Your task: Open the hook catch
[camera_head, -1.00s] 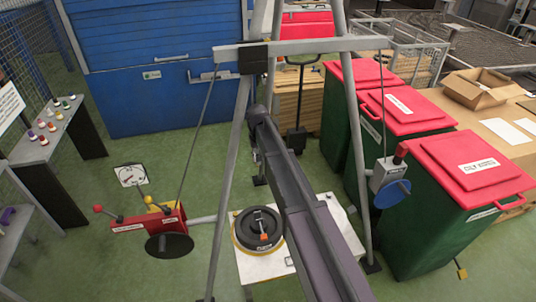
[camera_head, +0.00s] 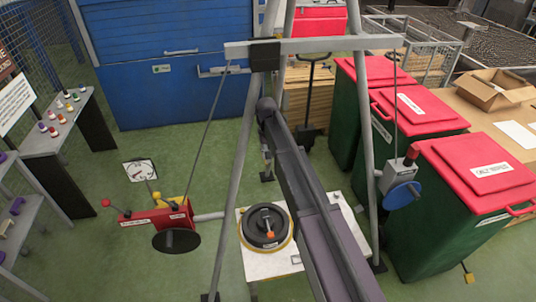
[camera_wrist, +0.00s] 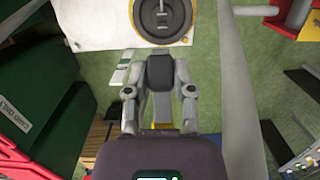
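I cannot make out a hook catch for certain in either view. A black round weight (camera_head: 265,226) with a small orange part (camera_head: 270,234) on it sits on a white plate (camera_head: 262,266); it also shows at the top of the wrist view (camera_wrist: 163,14). A red box (camera_head: 160,219) with levers and a black disc stands left of it. My arm crosses the middle of the head view and hides part of the plate. My gripper (camera_wrist: 158,62) shows in the wrist view with its fingers apart, seemingly empty; its tips are hidden in the head view.
A grey frame with a crossbeam (camera_head: 318,45) and slanting legs stands around my arm. A grey box with a blue disc (camera_head: 401,194) hangs at the right. Green bins with red lids (camera_head: 478,165) stand beyond it. A blue cabinet (camera_head: 165,90) is behind.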

